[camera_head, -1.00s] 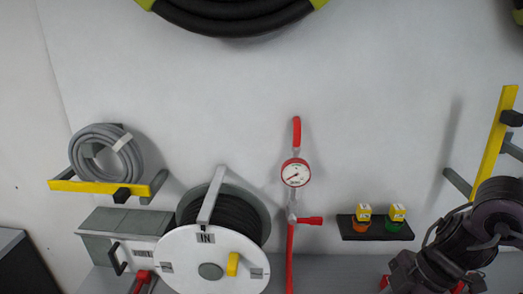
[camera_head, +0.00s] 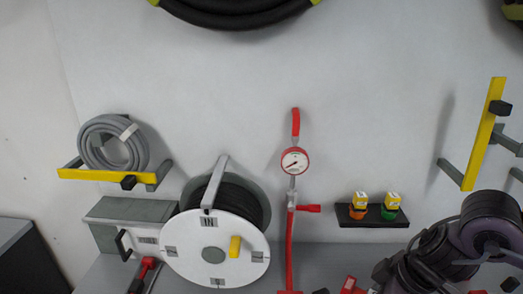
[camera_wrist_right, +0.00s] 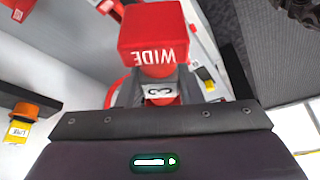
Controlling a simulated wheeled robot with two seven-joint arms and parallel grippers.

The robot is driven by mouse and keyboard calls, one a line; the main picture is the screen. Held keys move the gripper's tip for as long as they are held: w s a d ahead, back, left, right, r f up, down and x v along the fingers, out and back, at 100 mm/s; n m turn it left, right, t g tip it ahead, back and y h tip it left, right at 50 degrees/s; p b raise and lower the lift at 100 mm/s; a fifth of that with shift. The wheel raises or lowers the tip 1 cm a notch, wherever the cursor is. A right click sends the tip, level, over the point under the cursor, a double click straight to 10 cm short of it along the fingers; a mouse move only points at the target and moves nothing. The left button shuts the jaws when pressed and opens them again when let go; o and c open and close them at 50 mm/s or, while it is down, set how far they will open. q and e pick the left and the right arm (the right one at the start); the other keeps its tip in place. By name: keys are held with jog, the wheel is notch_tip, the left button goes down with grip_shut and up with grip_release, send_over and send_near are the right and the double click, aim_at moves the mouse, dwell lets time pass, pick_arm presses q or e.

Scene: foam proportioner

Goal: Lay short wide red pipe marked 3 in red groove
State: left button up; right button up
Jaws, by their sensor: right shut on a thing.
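In the right wrist view my right gripper (camera_wrist_right: 158,95) is shut on the red pipe (camera_wrist_right: 158,32). The pipe has a blocky red end lettered "WIDE" and a white band marked "3" between the fingers. In the head view my right arm comes in at the lower right, and its fingertips are not clear. A red piece (camera_head: 350,285) shows at the bottom edge beside the arm; I cannot tell whether it is the held pipe. I cannot make out the red groove. My left gripper is not in view.
A hose reel (camera_head: 215,250) stands on the grey bench at left. A red standpipe with a gauge (camera_head: 294,160) rises mid-bench. A black shelf (camera_head: 372,216) holds two yellow-topped bottles. A yellow bracket (camera_head: 484,135) juts from the wall above my right arm.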

aim_at(353, 280)
jog(key=w+m+h, duration=0.1)
jog(key=m, duration=0.2)
jog(key=w+a+m+t+h, duration=0.1)
jog(key=w+m, duration=0.1)
jog(key=m, duration=0.2)
jog(key=w+a+f+m+t+h, duration=0.1)
jog(key=w+m, duration=0.1)
jog(key=m, duration=0.2)
jog(key=shift+w+a+h+b, duration=0.15)
jog(key=shift+w+h+b, duration=0.15)
jog(key=shift+h, duration=0.1)
jog(key=shift+s, duration=0.1)
